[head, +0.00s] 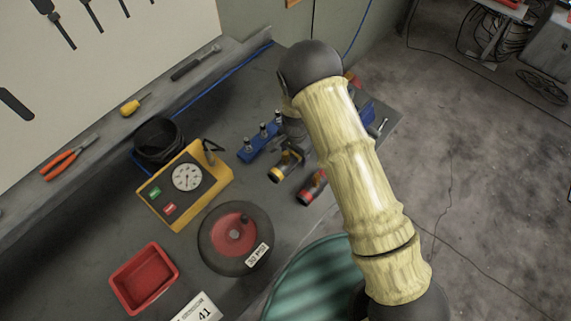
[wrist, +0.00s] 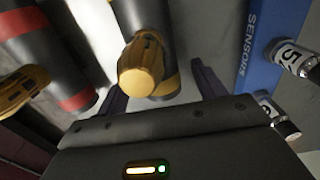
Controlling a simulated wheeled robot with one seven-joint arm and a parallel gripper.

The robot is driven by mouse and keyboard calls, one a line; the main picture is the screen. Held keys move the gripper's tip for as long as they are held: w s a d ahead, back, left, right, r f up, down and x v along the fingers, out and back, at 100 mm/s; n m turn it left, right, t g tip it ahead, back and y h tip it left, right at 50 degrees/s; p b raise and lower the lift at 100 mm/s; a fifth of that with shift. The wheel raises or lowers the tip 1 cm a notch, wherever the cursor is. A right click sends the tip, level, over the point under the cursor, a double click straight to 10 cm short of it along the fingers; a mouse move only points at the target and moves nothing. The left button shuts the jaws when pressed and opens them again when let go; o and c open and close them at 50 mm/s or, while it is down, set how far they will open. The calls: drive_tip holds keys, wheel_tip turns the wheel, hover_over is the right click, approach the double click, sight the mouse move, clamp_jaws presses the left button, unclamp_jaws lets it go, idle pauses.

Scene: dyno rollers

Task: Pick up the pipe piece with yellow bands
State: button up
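The pipe piece with yellow bands (head: 279,171) lies on the dark workbench in the head view, partly hidden by my arm. In the wrist view its dark body and yellow band (wrist: 168,88) show between the two fingers of my gripper (wrist: 156,77). An amber, ribbed cylindrical part (wrist: 141,66) stands out in front of it. The fingers are apart, one on each side, with gaps beside the pipe. Whether the fingertips reach below its top is unclear. In the head view my arm hides most of the gripper.
A pipe with red bands (head: 313,188) lies close by, left in the wrist view (wrist: 75,100). A blue sensors block (head: 258,147) is on the other side (wrist: 257,45). A yellow gauge box (head: 207,183), a red-and-black disc (head: 212,247) and a red tray (head: 142,278) stand further left.

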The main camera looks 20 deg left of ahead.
clamp_jaws()
drive_tip(key=shift+r, duration=0.1)
wheel_tip(320, 180, up, 9)
drive_tip(key=b, duration=0.3)
drive_tip(key=shift+r, duration=0.1)
drive_tip(key=shift+r+b, duration=0.3)
drive_tip(key=shift+r, duration=0.1)
idle(0.5)
